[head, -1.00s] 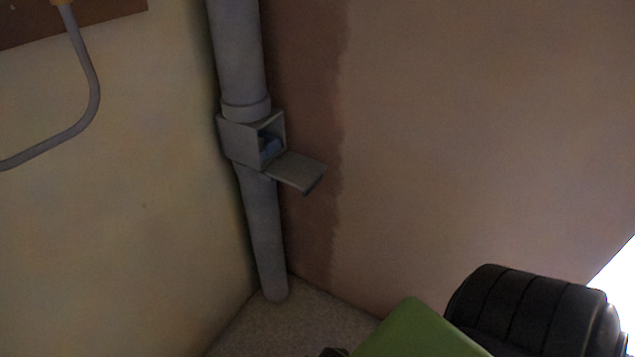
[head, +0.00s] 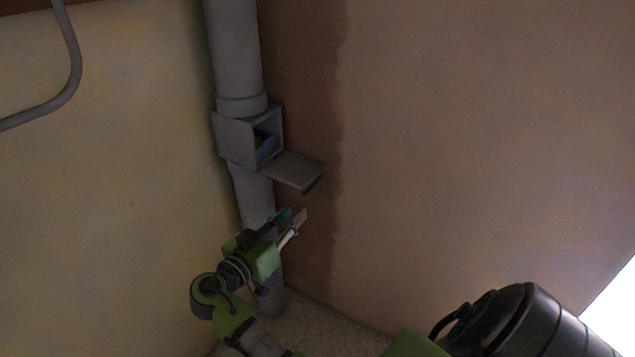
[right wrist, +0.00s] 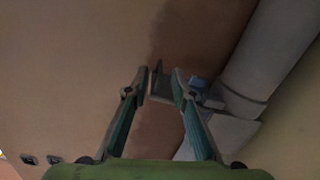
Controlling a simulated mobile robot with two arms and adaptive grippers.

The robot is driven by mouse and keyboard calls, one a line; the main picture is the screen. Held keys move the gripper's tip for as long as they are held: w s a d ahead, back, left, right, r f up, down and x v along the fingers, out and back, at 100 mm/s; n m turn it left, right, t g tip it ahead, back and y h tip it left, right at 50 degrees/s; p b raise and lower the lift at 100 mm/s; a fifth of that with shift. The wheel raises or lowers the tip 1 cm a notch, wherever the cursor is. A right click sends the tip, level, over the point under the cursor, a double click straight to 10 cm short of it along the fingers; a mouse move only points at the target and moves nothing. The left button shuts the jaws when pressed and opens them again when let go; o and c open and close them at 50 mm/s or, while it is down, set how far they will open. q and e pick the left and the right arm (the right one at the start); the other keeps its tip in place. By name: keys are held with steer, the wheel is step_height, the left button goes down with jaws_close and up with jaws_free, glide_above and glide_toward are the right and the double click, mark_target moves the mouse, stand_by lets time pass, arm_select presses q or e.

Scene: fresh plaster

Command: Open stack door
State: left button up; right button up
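The grey stack pipe (head: 236,60) runs down the wall corner to the floor and carries a square grey box (head: 235,138). The stack door (head: 292,170) is a flat flap that juts out from the lower edge of the box, lowered, so the box mouth is uncovered. Something blue (head: 266,146) shows inside. My right gripper (head: 294,216) is open and empty, below the door and beside the lower pipe. In the right wrist view, the door (right wrist: 160,88) shows between the parted fingertips. I cannot see any contact. My left gripper is out of view.
A pale wall (head: 110,190) stands on the left and a pinkish plaster wall (head: 480,130) on the right, with a darker strip near the pipe. A thin grey bent pipe (head: 72,70) is at upper left. Space right of the door is free.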

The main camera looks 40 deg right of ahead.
mark_target(321, 178)
steer(key=shift+h, duration=0.3)
steer(key=x, duration=0.4)
steer(key=r+x, duration=0.1)
steer(key=x, duration=0.8)
steer(key=shift+w+d+r, duration=0.2)
steer(key=shift+w+d, duration=0.05)
steer(key=shift+w, duration=0.25)
steer(key=shift+c, duration=0.3)
jaws_close()
